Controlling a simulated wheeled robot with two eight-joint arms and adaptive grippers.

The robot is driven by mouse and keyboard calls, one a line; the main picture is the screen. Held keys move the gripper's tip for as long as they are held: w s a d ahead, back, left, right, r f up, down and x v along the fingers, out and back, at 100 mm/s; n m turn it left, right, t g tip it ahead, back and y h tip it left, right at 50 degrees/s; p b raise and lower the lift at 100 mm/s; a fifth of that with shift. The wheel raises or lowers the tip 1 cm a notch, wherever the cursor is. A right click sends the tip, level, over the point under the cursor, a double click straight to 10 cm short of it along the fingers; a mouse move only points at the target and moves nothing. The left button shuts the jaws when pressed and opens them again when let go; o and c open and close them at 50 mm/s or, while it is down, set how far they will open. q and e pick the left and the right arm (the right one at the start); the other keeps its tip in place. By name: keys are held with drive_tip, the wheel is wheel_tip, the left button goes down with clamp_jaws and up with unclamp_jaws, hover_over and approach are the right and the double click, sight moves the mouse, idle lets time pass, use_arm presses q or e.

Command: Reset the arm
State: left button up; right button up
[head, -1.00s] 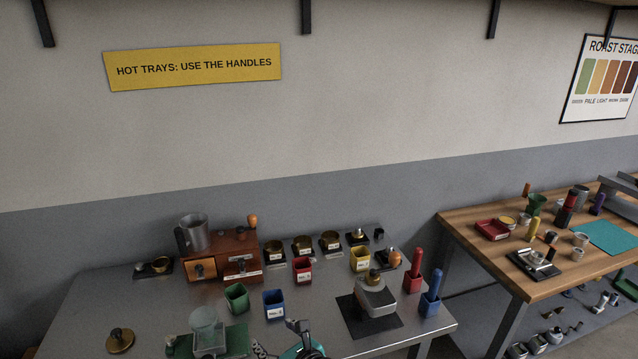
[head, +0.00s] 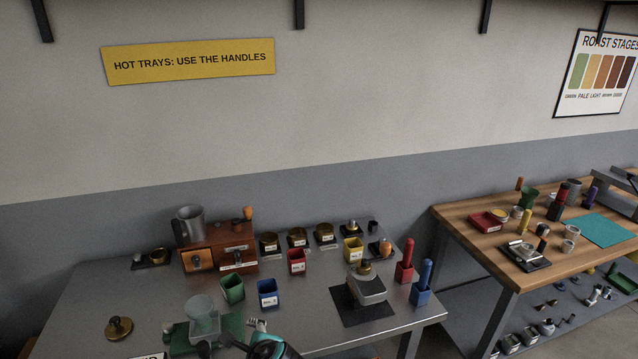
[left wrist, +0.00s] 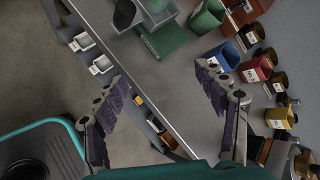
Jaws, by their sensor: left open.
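My left gripper (head: 257,324) shows at the bottom of the head view, low over the front edge of the steel table (head: 100,290). My right gripper is in neither view.
Near the gripper are a green mat (head: 232,326) with a clear container (head: 204,318), a green cup (head: 232,290) and a blue cup (head: 268,292). A grey device on a black mat (head: 350,307) stands to the right. Bare steel lies between.

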use_arm(q)
drive_tip(key=s+a+r+n+h, duration=0.1)
drive_tip(key=s+n+h, duration=0.4)
drive_tip(key=s+n, duration=0.7)
drive_tip(key=r+n, duration=0.1)
drive_tip(key=n, duration=0.5)
drive_tip(key=shift+s+a+r+n+g+h, duration=0.15)
drive_tip(key=shift+a+r+n+g+h, duration=0.15)
drive_tip(key=shift+n, duration=0.1)
